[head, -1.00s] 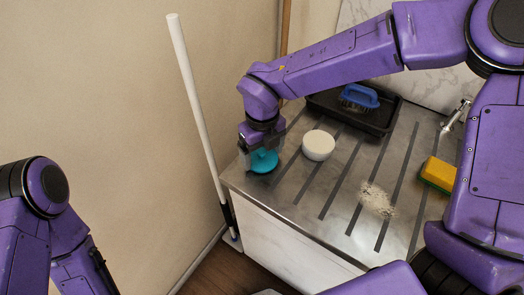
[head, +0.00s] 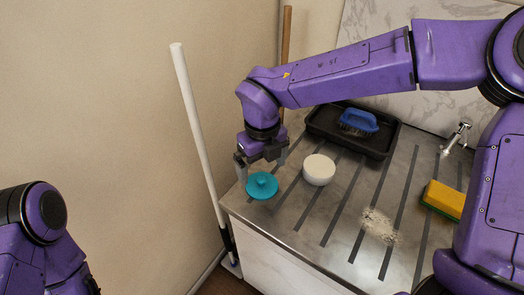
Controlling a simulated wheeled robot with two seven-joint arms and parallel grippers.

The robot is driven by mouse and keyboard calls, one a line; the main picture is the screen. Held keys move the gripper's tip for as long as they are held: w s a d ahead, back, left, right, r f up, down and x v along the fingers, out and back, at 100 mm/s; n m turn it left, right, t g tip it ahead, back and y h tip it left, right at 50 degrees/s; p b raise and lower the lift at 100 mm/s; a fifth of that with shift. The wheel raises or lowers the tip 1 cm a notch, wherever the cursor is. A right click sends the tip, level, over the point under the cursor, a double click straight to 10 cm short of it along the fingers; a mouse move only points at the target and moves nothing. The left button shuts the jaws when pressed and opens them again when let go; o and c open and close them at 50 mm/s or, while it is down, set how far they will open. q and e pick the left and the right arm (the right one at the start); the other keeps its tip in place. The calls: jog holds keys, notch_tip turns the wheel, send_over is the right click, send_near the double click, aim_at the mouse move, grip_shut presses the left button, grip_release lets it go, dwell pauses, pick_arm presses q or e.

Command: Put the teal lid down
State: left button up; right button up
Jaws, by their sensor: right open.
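The teal lid (head: 262,186) is a round disc with a small knob on top. It lies flat on the metal counter (head: 308,248) near its left corner. My right gripper (head: 262,172) is open just above and behind the lid, pointing down, with its fingers apart and nothing between them that I can see. A white round container (head: 319,170) stands on the counter to the right of the lid. My left arm shows at the lower left, but its gripper is out of view.
A black tray (head: 384,150) with a blue brush (head: 358,121) sits at the back. A yellow and green sponge (head: 443,200) and a pale powder spill (head: 379,226) lie to the right, near a faucet (head: 457,135). A white pole (head: 192,110) leans left of the counter.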

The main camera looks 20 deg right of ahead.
aim_at(262, 179)
notch_tip(262, 179, up, 7)
dwell(0.6)
